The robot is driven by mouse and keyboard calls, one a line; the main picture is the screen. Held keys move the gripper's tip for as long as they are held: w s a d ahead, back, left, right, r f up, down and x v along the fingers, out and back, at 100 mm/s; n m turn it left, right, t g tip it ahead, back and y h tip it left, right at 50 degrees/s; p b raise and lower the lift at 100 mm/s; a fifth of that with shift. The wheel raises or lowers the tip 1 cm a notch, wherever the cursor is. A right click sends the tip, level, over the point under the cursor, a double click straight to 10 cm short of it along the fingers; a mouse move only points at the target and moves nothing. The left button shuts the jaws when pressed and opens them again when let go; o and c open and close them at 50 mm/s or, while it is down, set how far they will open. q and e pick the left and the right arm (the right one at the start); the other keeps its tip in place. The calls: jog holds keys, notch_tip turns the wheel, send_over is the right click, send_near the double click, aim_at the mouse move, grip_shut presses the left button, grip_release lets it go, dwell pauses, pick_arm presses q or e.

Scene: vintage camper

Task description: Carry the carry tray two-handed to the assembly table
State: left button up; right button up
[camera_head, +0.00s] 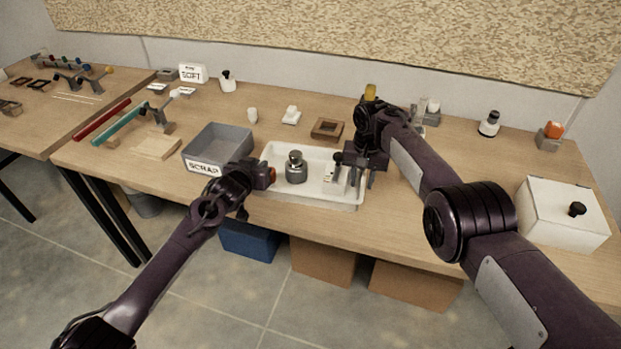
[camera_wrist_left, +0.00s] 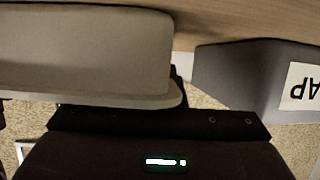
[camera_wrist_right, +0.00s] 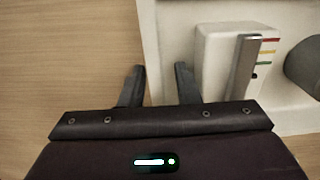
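The white carry tray (camera_head: 330,201) sits on the wooden bench near its front edge. It holds a grey metal canister (camera_head: 296,170) and a small white device (camera_head: 337,178) with a grey bar and coloured marks. My left gripper (camera_head: 268,175) is at the tray's left end; in the left wrist view the tray (camera_wrist_left: 85,50) hides most of its fingers. My right gripper (camera_head: 364,178) points down at the tray's right end. In the right wrist view its fingers (camera_wrist_right: 160,85) stand apart, with the tray's side wall (camera_wrist_right: 150,35) between them.
A grey SCRAP bin (camera_head: 217,148) stands close to the tray's left end. A brown wooden frame (camera_head: 327,128) and a white block (camera_head: 291,115) lie behind the tray. A white lidded box (camera_head: 563,213) stands at the right. Another table (camera_head: 50,115) is at the far left.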

pick_arm(q)
grip_shut()
pick_arm(e)
jog(key=shift+c, duration=1)
grip_shut()
